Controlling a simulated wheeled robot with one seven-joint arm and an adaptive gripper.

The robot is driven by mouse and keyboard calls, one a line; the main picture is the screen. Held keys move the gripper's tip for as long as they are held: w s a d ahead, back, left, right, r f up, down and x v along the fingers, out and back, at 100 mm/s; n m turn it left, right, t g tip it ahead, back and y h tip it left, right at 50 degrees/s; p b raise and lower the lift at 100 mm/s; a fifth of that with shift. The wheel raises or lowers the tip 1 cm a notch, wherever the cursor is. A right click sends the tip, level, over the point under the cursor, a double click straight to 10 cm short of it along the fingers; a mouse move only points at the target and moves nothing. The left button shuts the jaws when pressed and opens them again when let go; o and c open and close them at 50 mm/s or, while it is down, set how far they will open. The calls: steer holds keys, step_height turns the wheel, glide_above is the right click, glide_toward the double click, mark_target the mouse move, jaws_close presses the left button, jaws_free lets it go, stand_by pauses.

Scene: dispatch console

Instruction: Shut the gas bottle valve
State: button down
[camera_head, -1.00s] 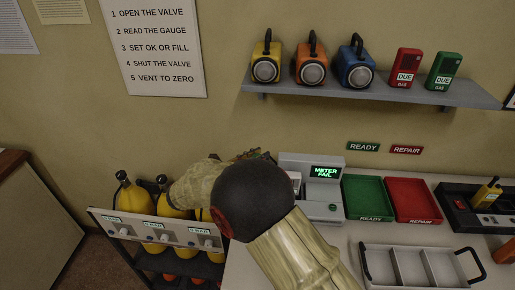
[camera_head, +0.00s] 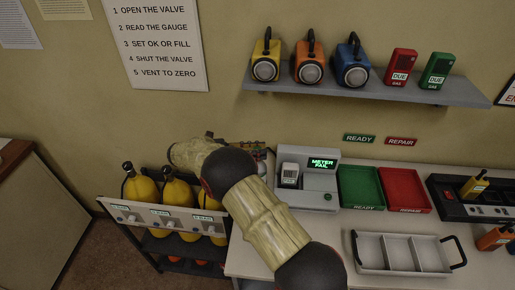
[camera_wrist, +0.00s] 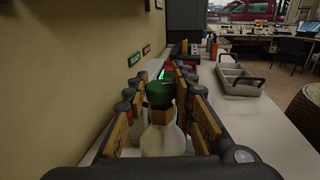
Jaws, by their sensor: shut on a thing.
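In the wrist view my gripper (camera_wrist: 162,104) has its yellow-padded fingers on both sides of a pale bottle (camera_wrist: 162,140) with a green top (camera_wrist: 160,94). The fingers are shut on this green top, which looks like the valve knob. The bottle stands upright between the fingers. In the head view my gripper (camera_head: 252,147) is at the wall end of the bench, left of the meter station (camera_head: 324,185). My arm hides most of it and the bottle there. How far the valve is turned cannot be seen.
A handheld meter (camera_head: 290,174) sits in the station, whose screen reads METER FAIL. Green (camera_head: 345,205) and red (camera_head: 427,205) trays and a grey divided tray (camera_head: 402,270) lie to the right. Yellow cylinders (camera_head: 178,193) stand in a rack at left. A shelf (camera_head: 440,91) with lamps hangs above.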

stand_by(0.3)
steer(key=c, duration=1.6)
jaws_free()
steer(key=shift+o, duration=0.7)
steer(key=shift+n+t+b, duration=0.3)
steer(key=shift+t, duration=0.2)
